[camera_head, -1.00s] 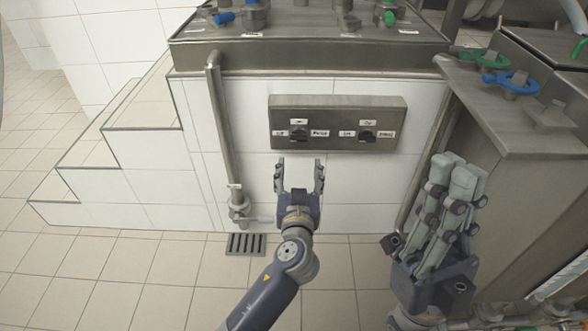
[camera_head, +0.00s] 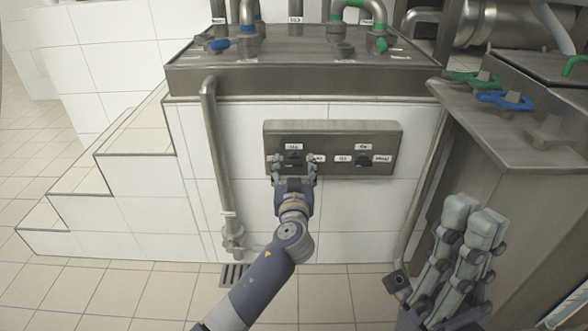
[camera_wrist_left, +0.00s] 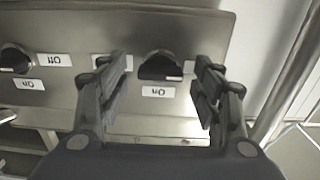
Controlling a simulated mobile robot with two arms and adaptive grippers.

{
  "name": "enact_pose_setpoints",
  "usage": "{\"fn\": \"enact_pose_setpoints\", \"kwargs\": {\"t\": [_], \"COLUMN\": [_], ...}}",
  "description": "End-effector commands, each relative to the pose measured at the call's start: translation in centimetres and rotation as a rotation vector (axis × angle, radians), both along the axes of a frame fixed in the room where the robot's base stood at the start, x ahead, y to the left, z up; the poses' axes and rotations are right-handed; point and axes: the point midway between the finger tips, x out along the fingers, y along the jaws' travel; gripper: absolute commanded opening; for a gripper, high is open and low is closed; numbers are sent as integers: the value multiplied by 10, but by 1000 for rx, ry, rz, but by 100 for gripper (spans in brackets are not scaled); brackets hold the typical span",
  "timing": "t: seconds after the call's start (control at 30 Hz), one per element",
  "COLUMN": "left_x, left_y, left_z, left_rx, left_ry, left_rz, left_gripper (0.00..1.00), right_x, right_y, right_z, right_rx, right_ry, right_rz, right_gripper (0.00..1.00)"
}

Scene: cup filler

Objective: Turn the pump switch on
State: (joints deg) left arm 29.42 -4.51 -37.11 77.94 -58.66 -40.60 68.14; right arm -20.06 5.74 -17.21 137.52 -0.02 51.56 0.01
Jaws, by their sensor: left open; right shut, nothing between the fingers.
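The metal switch panel (camera_head: 386,135) is on the white tiled wall and carries two black rotary switches. The left switch (camera_head: 293,158) lies between the fingers of my left gripper (camera_head: 293,160). In the left wrist view, upside down, this switch (camera_wrist_left: 160,66) sits between the two open fingertips (camera_wrist_left: 160,85), with a gap on each side. An "On" label (camera_wrist_left: 158,91) is beside it; finger contact is not visible. The right switch (camera_head: 364,160) has "Off" and "On" labels in the wrist view. My right gripper (camera_head: 466,222) is shut and empty at the lower right.
A vertical pipe (camera_head: 213,150) runs left of the panel. White steps (camera_head: 125,150) are further left. A metal counter (camera_head: 520,140) with green and blue handles stands on the right. A metal top with pipes and valves is above the panel. The tiled floor is clear at front left.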

Motion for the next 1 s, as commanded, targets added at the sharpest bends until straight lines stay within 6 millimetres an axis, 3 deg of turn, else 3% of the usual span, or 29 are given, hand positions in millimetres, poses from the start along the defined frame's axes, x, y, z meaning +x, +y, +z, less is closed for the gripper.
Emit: {"fn": "enact_pose_setpoints", "kwargs": {"t": [0.33, 0.53, 1.0], "left_x": [3, 3, 3], "left_y": [0, 0, 0], "left_z": [0, 0, 0], "left_rx": [-1, -1, 72], "left_ry": [1, 1, 0], "left_rz": [0, 0, 1], "left_gripper": [60, 16, 16], "right_x": [0, 0, 0], "right_y": [0, 0, 0], "right_z": [-1, -1, -1], "right_rx": [0, 0, 0], "right_ry": [1, 1, 0], "right_rz": [0, 0, 0], "right_gripper": [0, 0, 0]}}
